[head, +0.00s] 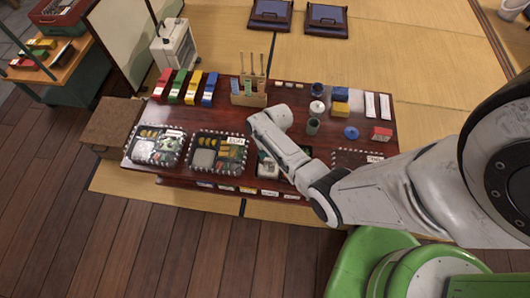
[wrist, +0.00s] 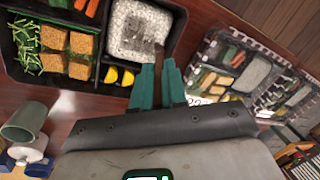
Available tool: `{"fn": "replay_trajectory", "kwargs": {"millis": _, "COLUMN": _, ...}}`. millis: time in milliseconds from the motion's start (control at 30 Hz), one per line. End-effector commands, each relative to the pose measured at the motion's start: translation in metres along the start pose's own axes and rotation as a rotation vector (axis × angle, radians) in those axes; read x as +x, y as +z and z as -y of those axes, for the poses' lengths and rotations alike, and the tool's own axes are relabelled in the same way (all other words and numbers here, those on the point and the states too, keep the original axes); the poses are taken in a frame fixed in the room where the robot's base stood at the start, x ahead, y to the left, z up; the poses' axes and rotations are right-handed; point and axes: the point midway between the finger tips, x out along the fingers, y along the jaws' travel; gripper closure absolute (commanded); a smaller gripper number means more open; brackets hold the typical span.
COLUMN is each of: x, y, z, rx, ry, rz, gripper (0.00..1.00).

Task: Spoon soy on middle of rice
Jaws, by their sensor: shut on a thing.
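My gripper (wrist: 158,76), with teal fingers, is shut on a thin brownish-grey piece, apparently the spoon (wrist: 159,54). The spoon reaches from the fingertips over the near right part of the white speckled rice (wrist: 137,28). I cannot tell whether its tip touches the rice, and no soy can be made out on it. The rice fills one compartment of a black bento box (wrist: 185,22). A grey-green cup (wrist: 24,122), contents not visible, stands near the box.
Two filled bento boxes (head: 158,146) (head: 217,152) stand to the left on the low table (head: 226,92). A wooden holder (head: 248,98), coloured blocks (head: 190,88), a blue round item (head: 351,132) and a dark blue jar (head: 318,89) stand around. Some table between them is bare.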

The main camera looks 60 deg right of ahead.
Motion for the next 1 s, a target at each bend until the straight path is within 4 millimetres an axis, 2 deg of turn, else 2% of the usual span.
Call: {"fn": "replay_trajectory", "kwargs": {"millis": 1000, "x": -0.002, "y": 0.012, "z": -0.018, "rx": 0.0, "ry": 0.0, "rz": 0.001, "gripper": 1.0}}
